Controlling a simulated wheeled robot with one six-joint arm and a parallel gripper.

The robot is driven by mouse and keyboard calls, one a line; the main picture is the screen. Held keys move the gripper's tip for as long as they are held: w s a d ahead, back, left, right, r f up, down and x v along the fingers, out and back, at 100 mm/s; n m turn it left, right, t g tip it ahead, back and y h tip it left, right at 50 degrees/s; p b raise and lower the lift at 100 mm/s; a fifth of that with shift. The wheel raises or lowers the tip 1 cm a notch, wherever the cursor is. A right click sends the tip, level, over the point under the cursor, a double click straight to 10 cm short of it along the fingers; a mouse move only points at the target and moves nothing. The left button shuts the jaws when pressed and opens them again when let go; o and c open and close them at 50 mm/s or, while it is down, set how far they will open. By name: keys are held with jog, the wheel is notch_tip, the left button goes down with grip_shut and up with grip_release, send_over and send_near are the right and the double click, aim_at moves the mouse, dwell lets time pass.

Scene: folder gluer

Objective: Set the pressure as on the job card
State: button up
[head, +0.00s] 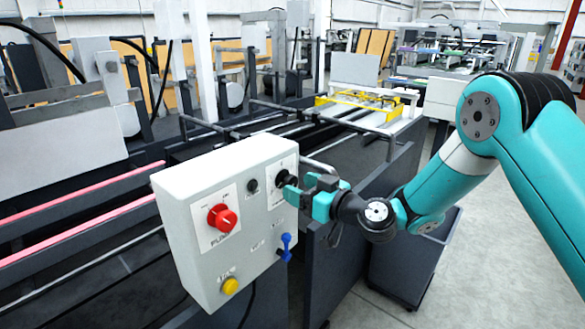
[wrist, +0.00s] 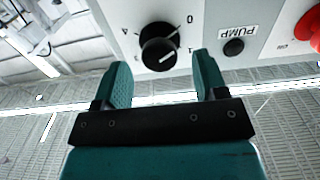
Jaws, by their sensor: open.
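A pale grey control box (head: 190,262) faces me in the head view. Its black dial knob (head: 281,178) sits at the upper right and is partly covered by my gripper (head: 293,186). In the wrist view the knob (wrist: 159,46) shows a white mark and a numbered scale around it; 0, 1 and 4 can be made out. My gripper (wrist: 162,68) is open there, with one teal finger on each side just below the knob; whether they touch it I cannot tell. I can make out no job card.
The box also carries a red rotary knob (head: 222,217), a small black button (head: 252,186), a blue lever (head: 286,246) and a yellow button (head: 230,286). Machine rails lie behind; open floor is at right.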

aim_at(293, 184)
jog(key=shift+p+x, duration=0.55)
jog(key=shift+x, duration=1.15)
jog(key=c, duration=0.9)
jog(key=shift+f+b, duration=0.1)
jog(key=shift+b, duration=0.2)
jog(key=shift+c, duration=0.2)
